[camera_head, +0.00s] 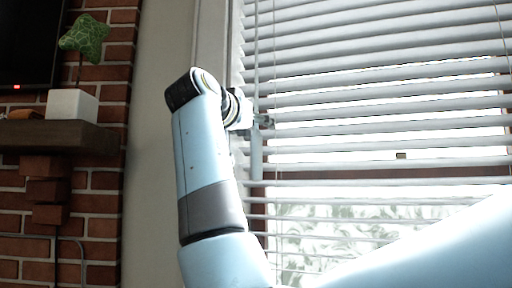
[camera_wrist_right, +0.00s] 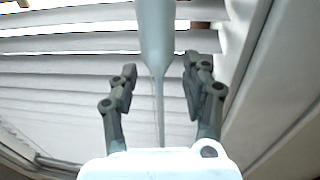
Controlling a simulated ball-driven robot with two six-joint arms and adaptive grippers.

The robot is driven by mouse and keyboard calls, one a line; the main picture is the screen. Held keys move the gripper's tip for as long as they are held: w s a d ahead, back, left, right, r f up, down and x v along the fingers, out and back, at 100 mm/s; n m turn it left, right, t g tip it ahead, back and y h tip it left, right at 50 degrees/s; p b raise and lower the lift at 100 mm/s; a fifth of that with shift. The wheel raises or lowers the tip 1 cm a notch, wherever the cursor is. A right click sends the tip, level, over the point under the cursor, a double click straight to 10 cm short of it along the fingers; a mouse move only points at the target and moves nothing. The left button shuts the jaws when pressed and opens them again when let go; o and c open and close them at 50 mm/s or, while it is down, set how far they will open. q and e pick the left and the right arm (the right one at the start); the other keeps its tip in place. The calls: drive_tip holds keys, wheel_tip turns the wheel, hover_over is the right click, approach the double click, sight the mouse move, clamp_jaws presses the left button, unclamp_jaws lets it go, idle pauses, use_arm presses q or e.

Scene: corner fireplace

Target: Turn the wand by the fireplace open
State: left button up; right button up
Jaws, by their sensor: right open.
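The wand (camera_head: 256,160) is a thin pale rod hanging upright in front of the window blind (camera_head: 390,105), near its left edge. My right gripper (camera_head: 265,121) is at the wand, about midway up the visible blind. In the right wrist view, the wand (camera_wrist_right: 156,35) runs down between the two dark fingers of my right gripper (camera_wrist_right: 160,75). The fingers are spread, with a gap on each side of the rod. The blind's slats show bright gaps between them. My left gripper is not in view.
A white window frame (camera_head: 212,40) borders the blind on the left. Further left are a brick wall (camera_head: 105,180) and a dark mantel shelf (camera_head: 60,136) holding a white pot (camera_head: 72,106) with a green star-shaped plant (camera_head: 84,38).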

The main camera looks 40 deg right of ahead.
wheel_tip(320, 180, up, 3)
drive_tip(key=shift+r, duration=0.15)
